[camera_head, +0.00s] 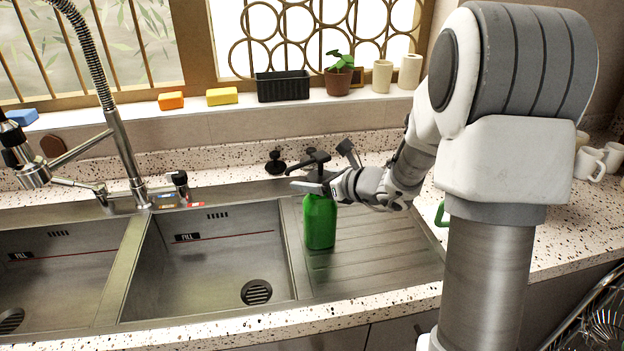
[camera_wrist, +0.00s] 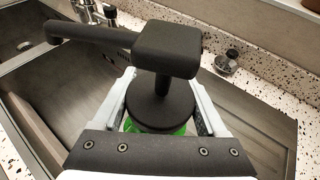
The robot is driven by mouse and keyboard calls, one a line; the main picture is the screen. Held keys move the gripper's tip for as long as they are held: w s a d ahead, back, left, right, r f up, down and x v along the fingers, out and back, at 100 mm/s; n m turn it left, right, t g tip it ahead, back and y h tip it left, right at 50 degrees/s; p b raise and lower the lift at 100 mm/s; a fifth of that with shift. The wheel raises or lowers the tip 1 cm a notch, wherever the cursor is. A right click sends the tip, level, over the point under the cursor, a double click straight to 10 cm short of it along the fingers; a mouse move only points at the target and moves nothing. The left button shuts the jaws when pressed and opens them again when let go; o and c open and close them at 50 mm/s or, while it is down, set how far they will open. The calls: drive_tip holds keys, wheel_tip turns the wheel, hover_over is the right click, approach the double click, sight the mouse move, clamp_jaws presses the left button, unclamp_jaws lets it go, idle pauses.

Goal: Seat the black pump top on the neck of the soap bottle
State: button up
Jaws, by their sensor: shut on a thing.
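The black pump top (camera_head: 309,160) has a long spout pointing left and stands upright over the green soap bottle (camera_head: 320,222). The bottle is upright on the ribbed drainboard, right of the sink bowls. My gripper (camera_head: 318,188) reaches in from the right at the height of the bottle's top. In the wrist view its fingers (camera_wrist: 162,106) are shut on the pump top (camera_wrist: 160,100), one on each side of the round collar. Green of the bottle (camera_wrist: 150,128) shows just under the collar. The neck is hidden, so I cannot tell whether the collar touches it.
The drainboard (camera_head: 375,250) is otherwise clear. A steel sink (camera_head: 210,265) with a tall spring faucet (camera_head: 125,155) lies to the left. A small black knob (camera_head: 275,162) stands behind the bottle. Sponges, a black planter (camera_head: 282,86) and a potted plant (camera_head: 339,78) line the sill.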

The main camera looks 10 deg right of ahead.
drive_tip(key=shift+f+b, duration=0.5)
drive_tip(key=shift+f, duration=0.15)
drive_tip(key=shift+f+b, duration=0.1)
drive_tip(key=shift+b, duration=0.2)
idle(1.0)
drive_tip(key=shift+f+b, duration=0.6)
drive_tip(key=shift+b, duration=0.05)
drive_tip(key=o, duration=1.4)
drive_tip(key=shift+r, duration=0.1)
